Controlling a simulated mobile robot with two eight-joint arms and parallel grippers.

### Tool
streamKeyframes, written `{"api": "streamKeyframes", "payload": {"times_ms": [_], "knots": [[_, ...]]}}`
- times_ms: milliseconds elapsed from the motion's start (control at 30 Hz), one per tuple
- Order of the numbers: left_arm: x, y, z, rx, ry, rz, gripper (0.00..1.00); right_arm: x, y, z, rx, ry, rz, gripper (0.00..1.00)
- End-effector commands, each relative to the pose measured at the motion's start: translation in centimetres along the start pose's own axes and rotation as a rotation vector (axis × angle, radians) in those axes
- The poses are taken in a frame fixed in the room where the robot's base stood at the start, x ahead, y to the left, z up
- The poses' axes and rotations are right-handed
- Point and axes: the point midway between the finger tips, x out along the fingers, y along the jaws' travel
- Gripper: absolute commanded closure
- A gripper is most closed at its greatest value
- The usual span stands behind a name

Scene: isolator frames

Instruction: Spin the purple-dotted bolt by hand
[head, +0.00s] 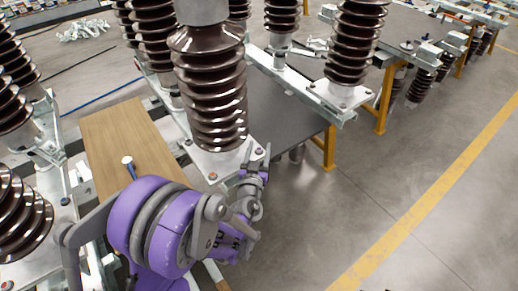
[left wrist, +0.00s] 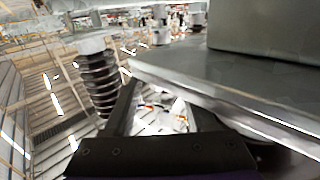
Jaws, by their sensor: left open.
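A brown ribbed insulator (head: 212,95) stands upright on a square metal base plate (head: 222,166) in the head view. A bolt with an orange-red mark (head: 213,176) sits at the plate's near corner. Another bolt (head: 258,151) sits near its right corner; I cannot make out a purple dot on either. My left gripper (head: 259,160) is at the plate's right corner, open. In the left wrist view its two dark fingers (left wrist: 165,115) are apart, below the plate edge, with only a blurred bright background between them. My right gripper is not in view.
A wooden board (head: 125,140) with a blue-shafted bolt or tool (head: 128,165) lies left of the plate. More insulators (head: 355,45) stand on metal frames behind. Orange legs (head: 329,148) carry the frame. The grey floor (head: 400,165) at right is clear, with a yellow line.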

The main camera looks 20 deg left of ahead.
Motion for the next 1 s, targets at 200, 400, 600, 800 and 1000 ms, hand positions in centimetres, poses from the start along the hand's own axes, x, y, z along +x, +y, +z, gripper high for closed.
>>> {"api": "streamKeyframes", "payload": {"times_ms": [200,400,600,800,1000], "knots": [[-0.6,0.0,0.0,-0.001,0.000,0.001,0.44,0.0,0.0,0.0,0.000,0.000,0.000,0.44],[-3.9,0.1,0.1,-0.001,-0.001,0.002,0.44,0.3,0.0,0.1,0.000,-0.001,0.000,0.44],[-7.9,0.1,0.1,-0.001,-0.001,0.002,0.44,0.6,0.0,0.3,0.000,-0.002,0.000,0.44],[-10.3,0.0,0.0,0.000,0.000,0.001,0.44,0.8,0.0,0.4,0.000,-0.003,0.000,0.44],[-10.8,0.0,0.0,0.000,0.000,0.001,0.44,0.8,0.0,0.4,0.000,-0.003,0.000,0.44]]}}
